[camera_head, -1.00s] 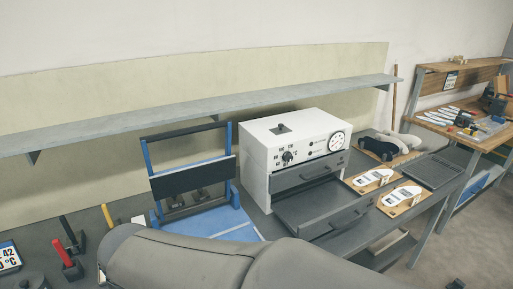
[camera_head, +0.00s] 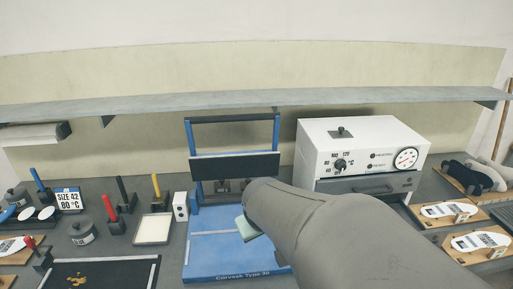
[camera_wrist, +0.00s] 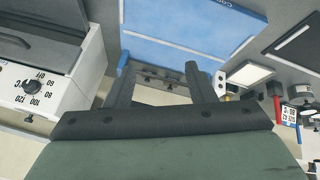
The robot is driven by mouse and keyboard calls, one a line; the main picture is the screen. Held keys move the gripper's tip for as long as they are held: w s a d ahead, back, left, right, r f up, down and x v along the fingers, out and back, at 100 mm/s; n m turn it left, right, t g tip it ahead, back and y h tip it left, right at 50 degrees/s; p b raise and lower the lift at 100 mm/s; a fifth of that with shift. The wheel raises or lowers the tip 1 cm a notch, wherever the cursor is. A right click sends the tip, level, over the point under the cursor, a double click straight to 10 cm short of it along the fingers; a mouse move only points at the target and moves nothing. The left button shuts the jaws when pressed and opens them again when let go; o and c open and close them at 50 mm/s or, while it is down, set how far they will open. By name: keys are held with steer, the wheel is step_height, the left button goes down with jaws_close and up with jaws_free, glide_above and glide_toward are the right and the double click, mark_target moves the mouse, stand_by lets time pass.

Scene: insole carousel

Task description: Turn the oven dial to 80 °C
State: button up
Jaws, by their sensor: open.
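The white oven (camera_head: 350,140) stands on the bench right of centre in the head view. Its black dial (camera_head: 340,165) is on the front panel, ringed by printed numbers. The dial also shows in the wrist view (camera_wrist: 29,87), upside down at the left edge; I cannot make out its pointer setting. My gripper (camera_wrist: 160,70) is open and empty in the wrist view, its fingers spread over the blue press and clear of the dial. My arm hides its fingers in the head view. A card reading SIZE 42, 80 °C (camera_head: 68,200) stands at the left.
The blue press (camera_head: 215,252) with its upright frame stands left of the oven. A round gauge (camera_head: 406,158) is at the panel's right. An oven drawer (camera_wrist: 40,35) stands out below the panel. Insoles on wooden boards (camera_head: 450,211) lie at the right. A shelf (camera_head: 250,105) runs above.

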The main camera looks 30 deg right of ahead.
steer(key=w+d+t+h+b, duration=0.2)
steer(key=w+d+t+h, duration=0.15)
steer(key=d, duration=0.85)
steer(key=n+t+y+b, duration=0.1)
steer(key=n+t+b, duration=0.55)
steer(key=t, duration=0.25)
glide_toward(343, 168)
steer(key=shift+g, duration=0.25)
steer(key=p+x, duration=0.1)
steer(key=x, duration=0.1)
steer(key=p+x, duration=0.1)
steer(key=x, duration=0.2)
steer(key=p+x, duration=0.1)
steer(key=x, duration=0.2)
steer(key=shift+w+r+p, duration=0.2)
steer(key=shift+r+p, duration=0.1)
steer(key=shift+p, duration=0.1)
steer(key=c, duration=1)
